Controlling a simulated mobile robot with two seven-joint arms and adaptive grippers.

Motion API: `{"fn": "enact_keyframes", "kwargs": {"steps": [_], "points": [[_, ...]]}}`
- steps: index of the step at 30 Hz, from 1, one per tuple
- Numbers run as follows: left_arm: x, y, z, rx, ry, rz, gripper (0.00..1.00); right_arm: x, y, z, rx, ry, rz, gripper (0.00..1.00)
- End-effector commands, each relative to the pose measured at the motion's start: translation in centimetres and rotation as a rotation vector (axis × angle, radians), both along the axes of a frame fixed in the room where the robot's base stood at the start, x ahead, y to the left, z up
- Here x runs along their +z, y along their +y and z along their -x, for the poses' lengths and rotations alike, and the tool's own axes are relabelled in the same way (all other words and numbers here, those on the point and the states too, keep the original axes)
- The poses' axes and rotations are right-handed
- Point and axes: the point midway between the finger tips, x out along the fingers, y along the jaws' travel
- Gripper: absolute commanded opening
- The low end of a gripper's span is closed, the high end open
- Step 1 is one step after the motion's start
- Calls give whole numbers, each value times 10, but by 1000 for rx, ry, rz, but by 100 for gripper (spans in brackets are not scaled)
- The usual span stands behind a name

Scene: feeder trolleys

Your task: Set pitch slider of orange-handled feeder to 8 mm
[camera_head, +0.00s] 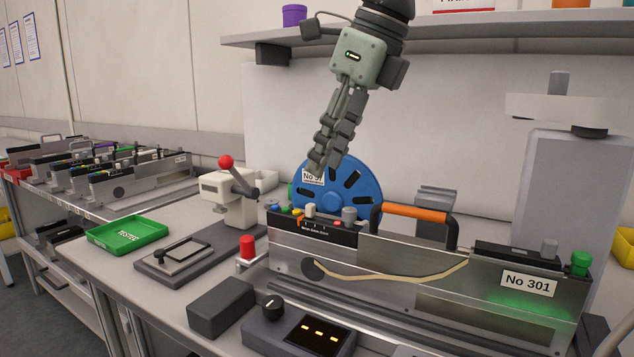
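The orange-handled feeder (400,264) is a long grey metal unit at the front right, with an orange handle (415,213) and a "No 301" label. On its left top end is a dark panel with a small printed scale (315,229). Small coloured knobs, a pale block (310,210) and a grey knob stand around the scale. I cannot tell which part is the pitch slider, and the scale figures are too small to read. My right gripper (317,168) points down above this end, in front of a blue reel, with its fingers together and nothing visible between them. My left gripper is out of view.
The blue reel (352,188) rises behind the feeder. A white press with a red-ball lever (226,163) stands left of it. A green tray (127,234), a dark box (221,306) and a control box with a dial (272,308) are nearby. More feeders sit on the left trolley.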

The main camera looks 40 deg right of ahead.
Motion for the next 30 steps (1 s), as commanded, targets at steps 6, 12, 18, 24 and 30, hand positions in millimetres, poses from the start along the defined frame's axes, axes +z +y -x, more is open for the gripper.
{"fn": "enact_keyframes", "kwargs": {"steps": [6, 12, 18, 24, 30], "points": [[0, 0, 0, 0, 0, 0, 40, 34, -6, 12, -1, -3, 1, 34], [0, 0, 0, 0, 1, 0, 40, 45, -7, 17, 0, -1, 0, 34], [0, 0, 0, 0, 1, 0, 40, 45, -7, 17, 0, 0, 0, 34], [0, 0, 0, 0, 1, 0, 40, 44, -7, 17, 0, 0, 0, 34], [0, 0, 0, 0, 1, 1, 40, 44, -7, 17, 0, 0, 0, 34]]}}
